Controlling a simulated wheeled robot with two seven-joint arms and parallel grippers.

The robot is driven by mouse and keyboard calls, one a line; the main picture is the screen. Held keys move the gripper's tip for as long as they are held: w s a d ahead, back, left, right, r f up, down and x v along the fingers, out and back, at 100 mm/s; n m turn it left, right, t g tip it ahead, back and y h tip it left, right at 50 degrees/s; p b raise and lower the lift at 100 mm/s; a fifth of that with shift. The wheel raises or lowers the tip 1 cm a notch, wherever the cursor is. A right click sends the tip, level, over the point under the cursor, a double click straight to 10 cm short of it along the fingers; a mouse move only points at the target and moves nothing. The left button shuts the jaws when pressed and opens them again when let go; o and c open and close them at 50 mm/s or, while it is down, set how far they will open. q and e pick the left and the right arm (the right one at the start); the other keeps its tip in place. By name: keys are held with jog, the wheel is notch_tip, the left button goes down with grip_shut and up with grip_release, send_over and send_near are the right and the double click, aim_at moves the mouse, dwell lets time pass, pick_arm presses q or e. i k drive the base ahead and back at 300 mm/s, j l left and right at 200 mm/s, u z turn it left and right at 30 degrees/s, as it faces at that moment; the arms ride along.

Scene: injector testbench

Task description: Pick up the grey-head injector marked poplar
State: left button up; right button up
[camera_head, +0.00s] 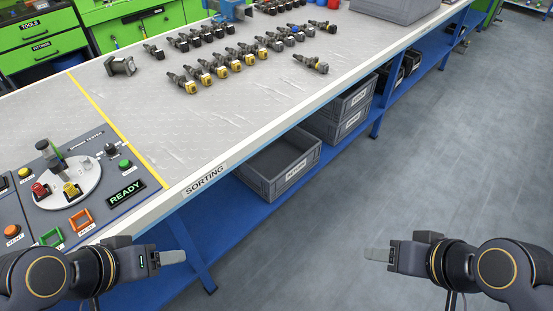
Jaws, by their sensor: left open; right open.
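Several injectors lie in rows on the grey sorting bench (120,95). A front row has yellow heads (205,79), and a row behind it has dark heads (196,40). Another group with greyish and dark heads (275,44) lies to the right, and a single injector (311,63) lies apart near the bench's front edge. Any poplar marking is too small to read, so I cannot tell which injector bears it. My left gripper (184,257) is open and empty in front of the bench, low in the view. My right gripper (367,254) is open and empty over the floor.
A tester panel (88,165) with a lit READY display (126,193) is at the left end of the bench. Grey bins (279,165) stand on the blue shelf below. A grey metal part (119,66) lies left of the injectors. The floor (440,150) at right is clear.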

aim_at(278, 46)
jog(key=i+l+u, duration=0.1)
jog(key=u, duration=0.3)
jog(key=i+l+u, duration=0.1)
jog(key=u, duration=0.3)
jog(key=i+l+u, duration=0.1)
jog(key=u, duration=0.3)
jog(key=i+l+u, duration=0.2)
jog(key=l+u, duration=0.2)
jog(key=l, duration=0.7)
jog(key=l+u, duration=0.4)
jog(key=l, duration=0.7)
jog(key=i+l, duration=0.1)
jog(key=l, duration=1.95)
